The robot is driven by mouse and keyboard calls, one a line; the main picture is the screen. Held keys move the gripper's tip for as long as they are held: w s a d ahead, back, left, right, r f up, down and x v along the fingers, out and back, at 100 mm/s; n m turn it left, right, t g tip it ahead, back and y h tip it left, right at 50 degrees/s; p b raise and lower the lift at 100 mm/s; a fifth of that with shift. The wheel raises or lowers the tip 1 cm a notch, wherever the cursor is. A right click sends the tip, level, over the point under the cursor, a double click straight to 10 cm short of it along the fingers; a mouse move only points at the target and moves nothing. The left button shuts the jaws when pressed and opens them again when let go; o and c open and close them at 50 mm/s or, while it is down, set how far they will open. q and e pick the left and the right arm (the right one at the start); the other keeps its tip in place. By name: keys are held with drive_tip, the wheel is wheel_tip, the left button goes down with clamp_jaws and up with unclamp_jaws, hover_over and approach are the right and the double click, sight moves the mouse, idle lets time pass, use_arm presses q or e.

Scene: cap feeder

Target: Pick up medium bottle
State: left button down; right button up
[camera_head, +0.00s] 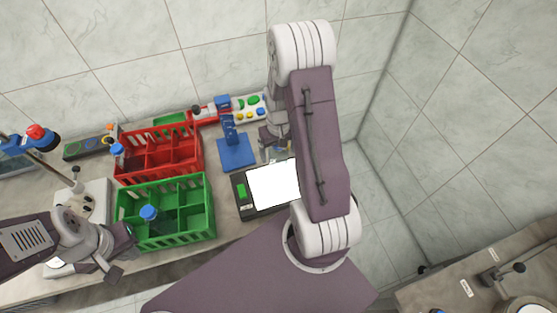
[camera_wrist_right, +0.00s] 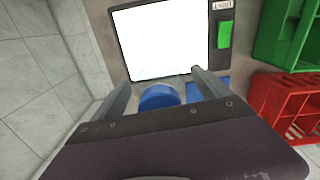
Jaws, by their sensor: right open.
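In the right wrist view a round blue cap (camera_wrist_right: 158,97) lies between the two fingers of my right gripper (camera_wrist_right: 160,80). The bottle body under it is hidden, so I cannot tell its size. In the head view my right gripper (camera_head: 276,152) is open behind the scale, partly hidden by my arm.
The red crate (camera_head: 198,157) and green crate (camera_head: 209,207) fill the table's middle. A button panel (camera_head: 249,108) is at the back wall.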

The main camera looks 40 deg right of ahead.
drive_tip(key=c, duration=1)
clamp_jaws()
drive_tip(key=shift+r, duration=0.1)
